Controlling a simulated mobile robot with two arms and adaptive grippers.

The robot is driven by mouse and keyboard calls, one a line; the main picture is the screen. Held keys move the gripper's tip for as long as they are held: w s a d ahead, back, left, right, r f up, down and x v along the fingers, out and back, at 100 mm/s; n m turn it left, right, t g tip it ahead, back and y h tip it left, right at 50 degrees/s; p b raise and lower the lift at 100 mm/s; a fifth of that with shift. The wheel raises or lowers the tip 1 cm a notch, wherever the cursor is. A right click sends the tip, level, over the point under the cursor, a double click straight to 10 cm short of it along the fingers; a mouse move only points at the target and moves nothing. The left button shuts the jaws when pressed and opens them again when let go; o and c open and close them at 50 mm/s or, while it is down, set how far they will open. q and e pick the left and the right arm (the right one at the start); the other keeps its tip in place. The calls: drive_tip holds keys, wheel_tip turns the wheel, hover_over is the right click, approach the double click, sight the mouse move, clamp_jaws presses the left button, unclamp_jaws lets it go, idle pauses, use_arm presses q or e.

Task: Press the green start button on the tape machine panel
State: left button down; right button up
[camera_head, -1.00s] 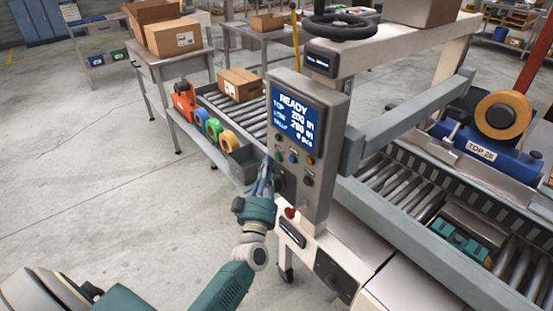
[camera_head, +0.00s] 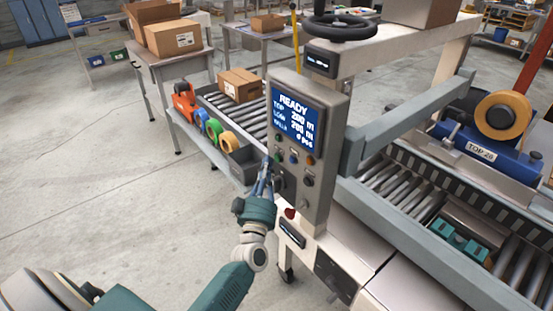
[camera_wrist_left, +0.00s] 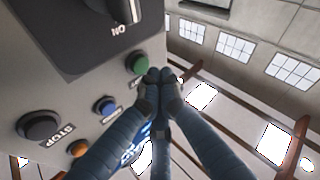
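The tape machine panel (camera_head: 325,160) is a grey upright box with a lit blue screen reading READY. Below the screen are small buttons. The green button (camera_wrist_left: 137,63) shows clearly in the left wrist view, and it appears small in the head view (camera_head: 279,156). My left gripper (camera_head: 266,160) is at the panel's left edge, close to the green button. In the left wrist view its fingertips (camera_wrist_left: 160,77) are together, empty, and just beside the green button. I cannot tell whether they touch it. My right gripper is not in view.
A blue button (camera_wrist_left: 105,106), an orange button (camera_wrist_left: 78,148) and a black STOP button (camera_wrist_left: 39,126) sit near the green one. A black selector switch (camera_head: 282,183) is below it. A red button (camera_head: 290,213) is lower down. Open floor lies to the left.

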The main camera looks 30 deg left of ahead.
use_arm(q)
drive_tip(key=shift+w, duration=0.15)
drive_tip(key=shift+w+d, duration=0.15)
drive_tip(key=shift+w, duration=0.1)
drive_tip(key=shift+w+d, duration=0.15)
drive_tip(key=shift+w, duration=0.2)
idle(0.8)
idle(0.4)
drive_tip(key=shift+s+a, duration=0.3)
drive_tip(key=shift+s, duration=0.45)
drive_tip(key=shift+s+a+p, duration=0.3)
drive_tip(key=shift+s+p, duration=0.05)
drive_tip(key=shift+s, duration=0.4)
drive_tip(key=shift+s+a+p, duration=0.3)
drive_tip(key=shift+s+a, duration=0.05)
drive_tip(key=shift+s, duration=0.45)
drive_tip(key=shift+s+a+p, duration=0.3)
drive_tip(key=shift+s+p, duration=0.05)
drive_tip(key=shift+s, duration=0.4)
